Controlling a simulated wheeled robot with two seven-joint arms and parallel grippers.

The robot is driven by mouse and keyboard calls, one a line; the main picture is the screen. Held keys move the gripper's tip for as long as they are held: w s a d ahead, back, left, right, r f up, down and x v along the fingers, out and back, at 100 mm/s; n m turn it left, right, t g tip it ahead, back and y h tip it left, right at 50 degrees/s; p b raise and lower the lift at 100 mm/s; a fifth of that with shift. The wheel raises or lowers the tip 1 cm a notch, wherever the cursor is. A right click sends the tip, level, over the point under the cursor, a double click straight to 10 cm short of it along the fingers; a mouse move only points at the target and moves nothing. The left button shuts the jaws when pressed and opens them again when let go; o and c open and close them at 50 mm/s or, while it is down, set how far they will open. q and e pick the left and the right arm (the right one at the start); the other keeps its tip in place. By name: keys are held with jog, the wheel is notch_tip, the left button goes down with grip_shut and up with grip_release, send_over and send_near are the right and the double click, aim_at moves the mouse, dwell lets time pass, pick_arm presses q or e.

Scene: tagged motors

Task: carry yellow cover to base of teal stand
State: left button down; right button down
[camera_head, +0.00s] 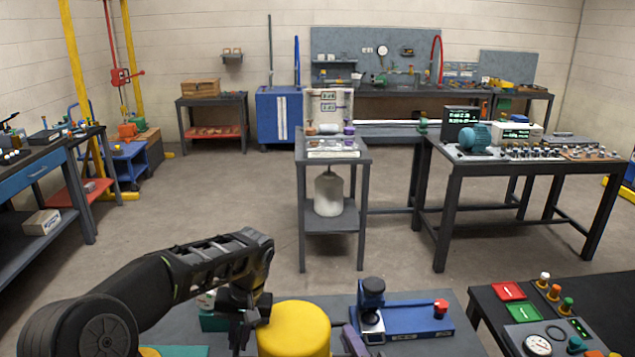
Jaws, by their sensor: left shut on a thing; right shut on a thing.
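A round yellow cover (294,328) with a flat top is at the bottom centre, cut off by the frame's lower edge. My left gripper (262,310) reaches down to its left side and is shut on it. The cover hides part of the fingers, and its underside is out of view. A teal piece (212,323) shows behind my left wrist, and a flat teal surface (180,351) shows at the bottom edge. I cannot tell which of them belongs to the teal stand.
A blue fixture (415,321) with a dark upright part and a red knob lies right of the cover. A dark panel (550,315) with coloured buttons and a gauge stands at lower right. A small grey table (333,155) and a bench (515,170) stand beyond open floor.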

jog(key=shift+r, duration=0.1)
